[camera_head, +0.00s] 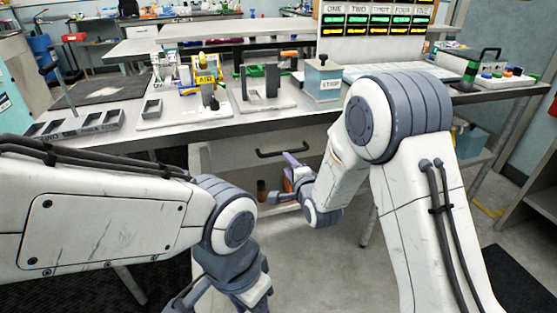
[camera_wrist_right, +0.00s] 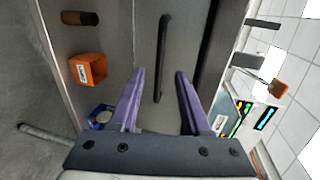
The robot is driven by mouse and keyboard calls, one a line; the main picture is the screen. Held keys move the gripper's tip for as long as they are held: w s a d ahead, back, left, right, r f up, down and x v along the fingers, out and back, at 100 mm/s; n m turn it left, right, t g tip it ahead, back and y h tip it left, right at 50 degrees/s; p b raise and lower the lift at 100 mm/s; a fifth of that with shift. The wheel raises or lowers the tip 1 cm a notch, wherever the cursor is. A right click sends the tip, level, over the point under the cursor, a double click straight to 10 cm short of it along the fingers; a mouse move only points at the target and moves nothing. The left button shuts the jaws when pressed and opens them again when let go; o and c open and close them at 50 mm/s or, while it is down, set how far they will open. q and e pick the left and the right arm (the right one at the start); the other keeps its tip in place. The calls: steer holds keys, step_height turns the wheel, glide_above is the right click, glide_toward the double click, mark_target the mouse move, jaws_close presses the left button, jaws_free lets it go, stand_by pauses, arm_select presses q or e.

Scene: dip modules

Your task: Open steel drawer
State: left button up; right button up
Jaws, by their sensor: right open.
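The steel drawer (camera_head: 232,158) is under the workbench, with a grey front and a black bar handle (camera_head: 282,152). Its front looks flush under the bench top; I see no open gap. My right gripper (camera_head: 290,160) is just in front of the drawer, below the handle in the head view. In the right wrist view its two purple fingers (camera_wrist_right: 160,74) are open, with the handle (camera_wrist_right: 162,45) in line between the tips and nothing gripped. Whether the handle lies between the tips or beyond is unclear. My left gripper (camera_head: 225,298) is low at the bottom edge, its fingers cut off.
The workbench (camera_head: 200,133) above carries grey trays (camera_head: 75,125), a fixture (camera_head: 262,88) and a STRIP box (camera_head: 323,80). Below the drawer, in the right wrist view, are an orange bin (camera_wrist_right: 88,69), a brown cylinder (camera_wrist_right: 80,18) and a blue container (camera_wrist_right: 101,116).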

mark_target(279, 154)
steer(key=x, duration=0.9)
steer(key=shift+w+a, duration=0.15)
steer(key=shift+w, duration=0.1)
jaws_close()
stand_by(1.0)
